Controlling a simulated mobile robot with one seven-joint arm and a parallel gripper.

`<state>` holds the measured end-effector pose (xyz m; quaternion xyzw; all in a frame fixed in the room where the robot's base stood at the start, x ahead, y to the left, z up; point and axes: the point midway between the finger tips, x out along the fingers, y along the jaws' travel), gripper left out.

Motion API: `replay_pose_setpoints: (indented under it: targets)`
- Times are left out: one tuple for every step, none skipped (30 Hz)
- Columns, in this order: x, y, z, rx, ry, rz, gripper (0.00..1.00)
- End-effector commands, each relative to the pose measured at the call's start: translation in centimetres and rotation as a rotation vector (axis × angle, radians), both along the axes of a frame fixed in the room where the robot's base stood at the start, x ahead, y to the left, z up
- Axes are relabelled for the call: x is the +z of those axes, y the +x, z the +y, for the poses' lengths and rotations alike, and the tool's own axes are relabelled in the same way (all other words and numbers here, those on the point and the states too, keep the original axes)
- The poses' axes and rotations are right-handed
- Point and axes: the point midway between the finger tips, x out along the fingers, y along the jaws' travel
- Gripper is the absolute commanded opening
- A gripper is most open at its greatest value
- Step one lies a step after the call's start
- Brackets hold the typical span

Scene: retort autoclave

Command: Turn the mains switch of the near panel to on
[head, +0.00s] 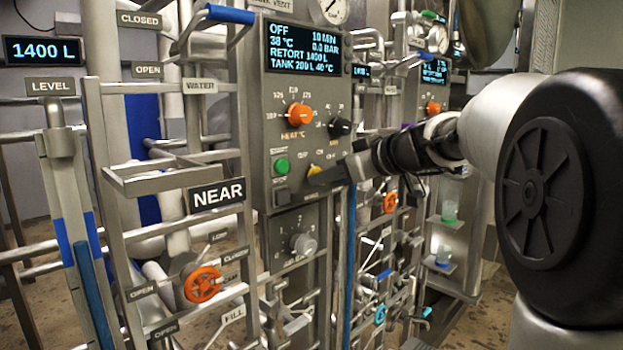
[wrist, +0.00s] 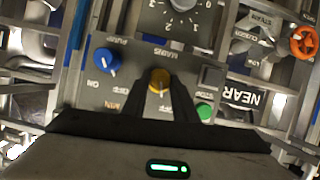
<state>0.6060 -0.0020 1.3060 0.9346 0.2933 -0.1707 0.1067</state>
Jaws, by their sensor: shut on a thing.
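The near panel (head: 262,110) is a grey upright box beside the NEAR sign. Its display (head: 302,48) shows OFF on the first line. The mains switch is a small yellow knob (head: 313,169) low on the panel, right of the green button. In the wrist view, which is upside down, the yellow knob (wrist: 158,78) sits by the MAINS label, between my finger ends. My gripper (head: 316,179) reaches in from the right and is shut on the knob (wrist: 160,88). My fingers partly hide the knob and its on and off marks, so I cannot read its setting.
A green button (wrist: 204,111) and a blue PUMP knob (wrist: 106,61) sit close on either side of my fingers. An orange heat knob (head: 299,114) and a black knob (head: 340,127) are above. Metal rails (head: 165,180) and an orange valve wheel (head: 203,284) stand at left.

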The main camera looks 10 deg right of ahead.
Motion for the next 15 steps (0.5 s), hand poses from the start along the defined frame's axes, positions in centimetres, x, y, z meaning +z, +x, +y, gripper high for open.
replay_pose_setpoints:
  targets:
    - [-0.11,0.12,-0.06,0.000,0.031,0.020,0.03]
    - [-0.16,0.12,-0.08,0.000,0.051,0.036,0.03]
    - [-0.16,0.16,-0.12,-0.001,0.080,0.057,0.03]
    - [-0.15,0.16,-0.11,0.001,0.102,0.073,0.03]
    - [-0.15,0.18,-0.14,0.001,0.124,0.089,0.03]
    - [-0.13,0.20,-0.16,0.001,0.156,0.112,0.03]
    - [-0.15,0.23,-0.20,0.000,0.179,0.129,0.03]
    - [-0.15,0.23,-0.21,0.000,0.203,0.146,0.03]
    - [-0.08,0.24,-0.27,0.000,0.234,0.167,0.03]
    - [-0.09,0.26,-0.30,0.000,0.258,0.185,0.03]
    - [-0.12,0.28,-0.33,-0.001,0.282,0.203,0.03]
    - [-0.09,0.30,-0.36,-0.001,0.312,0.224,0.03]
    - [-0.07,0.30,-0.38,-0.001,0.335,0.240,0.03]
    - [-0.09,0.30,-0.39,-0.001,0.357,0.258,0.03]
    - [-0.11,0.33,-0.41,-0.001,0.387,0.279,0.03]
